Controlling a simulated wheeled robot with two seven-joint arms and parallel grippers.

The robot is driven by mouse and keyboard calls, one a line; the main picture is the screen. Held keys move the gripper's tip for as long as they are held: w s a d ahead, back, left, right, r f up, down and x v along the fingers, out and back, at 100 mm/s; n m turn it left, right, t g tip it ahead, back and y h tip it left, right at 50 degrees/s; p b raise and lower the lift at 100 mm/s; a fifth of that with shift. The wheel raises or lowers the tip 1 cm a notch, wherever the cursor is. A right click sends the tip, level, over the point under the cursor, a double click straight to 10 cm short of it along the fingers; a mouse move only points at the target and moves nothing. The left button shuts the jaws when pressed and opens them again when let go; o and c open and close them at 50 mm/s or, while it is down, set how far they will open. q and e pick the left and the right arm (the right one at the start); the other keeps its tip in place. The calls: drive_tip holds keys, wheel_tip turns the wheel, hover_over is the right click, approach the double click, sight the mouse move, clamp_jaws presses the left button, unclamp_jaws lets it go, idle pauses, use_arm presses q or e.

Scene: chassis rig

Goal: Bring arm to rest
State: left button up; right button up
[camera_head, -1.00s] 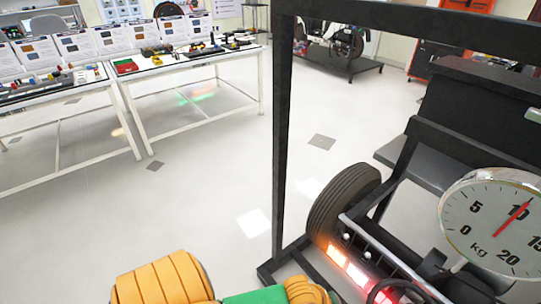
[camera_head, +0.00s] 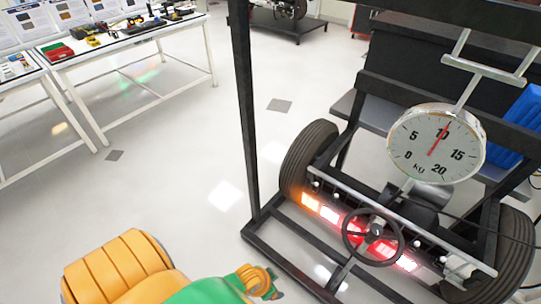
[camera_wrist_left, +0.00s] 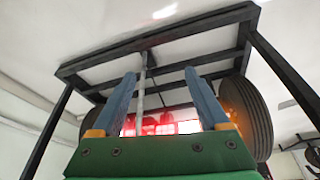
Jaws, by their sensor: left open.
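My left arm, orange and green, comes in at the bottom of the head view, with my left gripper (camera_head: 274,292) small at its end, left of the chassis rig's base. In the left wrist view my left gripper (camera_wrist_left: 160,75) shows two blue fingers spread wide with nothing held between them. Beyond them is the rig's black frame (camera_wrist_left: 150,42), with a tyre (camera_wrist_left: 247,120) at the right and red lights behind the fingers. My right gripper is in neither view.
The black chassis rig carries a tyre (camera_head: 309,158), lit lamps, a steering wheel (camera_head: 373,237) and a round kg dial scale (camera_head: 437,146) hanging from a bar. A white-legged table (camera_head: 130,45) with parts stands at the upper left. The floor (camera_head: 170,190) between is clear.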

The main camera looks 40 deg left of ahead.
use_arm(q)
drive_tip(key=s+a+f+g+p, duration=0.1)
drive_tip(key=s+f, duration=0.2)
drive_tip(key=s, duration=0.5)
drive_tip(key=s+a+f+g+y+p, duration=0.1)
drive_tip(key=s+f, duration=0.2)
drive_tip(key=s, duration=0.6)
drive_tip(key=shift+s+g, duration=0.25)
drive_tip(key=shift+g, duration=0.05)
